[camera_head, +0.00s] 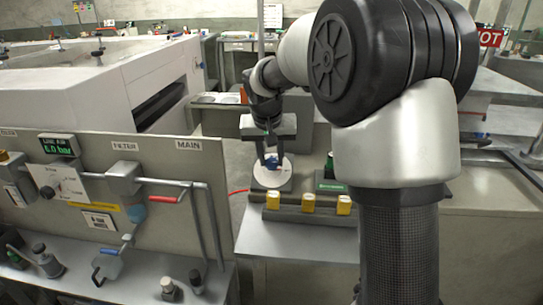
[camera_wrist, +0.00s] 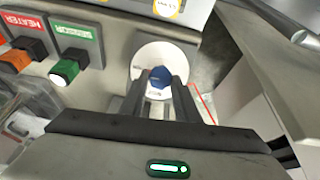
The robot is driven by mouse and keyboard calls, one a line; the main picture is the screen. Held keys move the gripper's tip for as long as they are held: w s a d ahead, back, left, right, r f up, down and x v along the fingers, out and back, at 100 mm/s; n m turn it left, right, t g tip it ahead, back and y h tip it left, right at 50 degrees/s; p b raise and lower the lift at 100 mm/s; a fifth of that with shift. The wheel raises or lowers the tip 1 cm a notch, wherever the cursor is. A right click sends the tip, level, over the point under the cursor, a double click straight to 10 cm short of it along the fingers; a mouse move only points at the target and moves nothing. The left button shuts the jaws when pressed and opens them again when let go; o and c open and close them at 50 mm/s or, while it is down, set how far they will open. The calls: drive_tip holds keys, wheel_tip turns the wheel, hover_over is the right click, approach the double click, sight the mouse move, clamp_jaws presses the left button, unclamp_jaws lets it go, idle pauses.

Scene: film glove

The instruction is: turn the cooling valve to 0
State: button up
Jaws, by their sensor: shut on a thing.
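A blue knob (camera_head: 271,161), which looks like the cooling valve, stands on a round white dial (camera_head: 274,180) on the bench. In the wrist view the blue knob (camera_wrist: 160,77) sits between my fingertips, with the white dial (camera_wrist: 150,56) behind it. My gripper (camera_head: 271,158) points down over the dial and is shut on the blue knob. My fingers hide part of the knob and dial. The dial's markings and the knob's setting are too small to read.
A green connector (camera_wrist: 65,72) and an orange connector (camera_wrist: 16,61) lie left of the dial in the wrist view. An air panel (camera_head: 100,215) with a red handle (camera_head: 168,199) stands at the left.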

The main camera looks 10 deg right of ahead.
drive_tip(key=n+p, duration=0.2)
drive_tip(key=n, duration=0.2)
drive_tip(key=shift+a+r, duration=0.1)
drive_tip(key=shift+a, duration=0.05)
drive_tip(key=n+h+p, duration=0.1)
drive_tip(key=n+p, duration=0.1)
drive_tip(key=n, duration=0.2)
drive_tip(key=shift+a, duration=0.15)
drive_tip(key=n+p, duration=0.1)
drive_tip(key=n, duration=0.3)
drive_tip(key=shift+s+n+p, duration=0.1)
drive_tip(key=shift+n+p, duration=0.3)
drive_tip(key=shift+s+a+f+n+t+h+p, duration=0.15)
drive_tip(key=shift+n+t+h+p, duration=0.1)
drive_tip(key=shift+n, duration=0.65)
drive_tip(key=shift+w+d+f+n+t+h+p, duration=0.15)
drive_tip(key=shift+n+p, duration=0.1)
drive_tip(key=shift+n, duration=0.65)
drive_tip(key=shift+s+a, duration=0.1)
drive_tip(key=o, duration=1)
drive_tip(key=shift+o, duration=0.2)
drive_tip(key=p+v, duration=0.3)
drive_tip(key=v, duration=1.4)
drive_tip(key=shift+r, duration=0.2)
